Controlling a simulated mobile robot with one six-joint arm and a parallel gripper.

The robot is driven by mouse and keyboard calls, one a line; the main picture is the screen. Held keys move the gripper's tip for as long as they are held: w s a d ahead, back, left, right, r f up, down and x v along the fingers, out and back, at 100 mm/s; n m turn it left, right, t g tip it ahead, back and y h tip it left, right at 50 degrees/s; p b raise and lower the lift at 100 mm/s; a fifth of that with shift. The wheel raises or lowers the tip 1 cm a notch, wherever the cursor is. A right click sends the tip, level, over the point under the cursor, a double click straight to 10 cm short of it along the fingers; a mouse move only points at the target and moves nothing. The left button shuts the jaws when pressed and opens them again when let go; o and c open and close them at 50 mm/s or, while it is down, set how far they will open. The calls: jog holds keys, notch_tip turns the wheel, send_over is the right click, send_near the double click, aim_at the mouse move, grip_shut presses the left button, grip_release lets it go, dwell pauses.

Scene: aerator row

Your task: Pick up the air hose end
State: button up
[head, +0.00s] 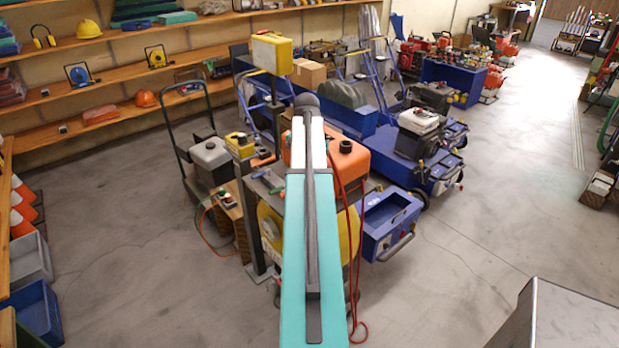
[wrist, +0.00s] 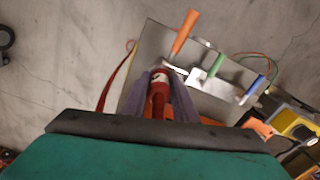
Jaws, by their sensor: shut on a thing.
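The air hose end (wrist: 159,92) is a red fitting seen in the wrist view, between the two grey-purple fingers of my gripper (wrist: 165,78). The fingers are shut on it, one at each side. Its lower part is hidden by the gripper body. A red hose (wrist: 116,78) curves away at the left of the fingers. In the head view a red hose (head: 347,225) hangs down to the right of my teal arm and loops near the floor. My arm hides the gripper and the hose end there.
Under the gripper is a grey metal top (wrist: 150,40) with orange (wrist: 185,31), green (wrist: 216,64) and blue (wrist: 255,87) handled tools. An orange tank (head: 347,160) and a yellow post-mounted box (head: 272,52) stand close to my arm. A blue cart (head: 388,222) is at right. Floor is open further right.

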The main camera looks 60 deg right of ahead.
jog(key=shift+r, duration=0.1)
jog(key=shift+r+p, duration=1.4)
jog(key=shift+r, duration=0.4)
jog(key=shift+s+a, duration=0.15)
jog(key=shift+a, duration=0.2)
jog(key=s+a+r+p, duration=0.1)
jog(key=s+a+p, duration=0.2)
jog(key=a, duration=1.1)
jog(key=shift+s+a, duration=0.3)
jog(key=shift+s, duration=0.4)
jog(key=shift+r, duration=0.1)
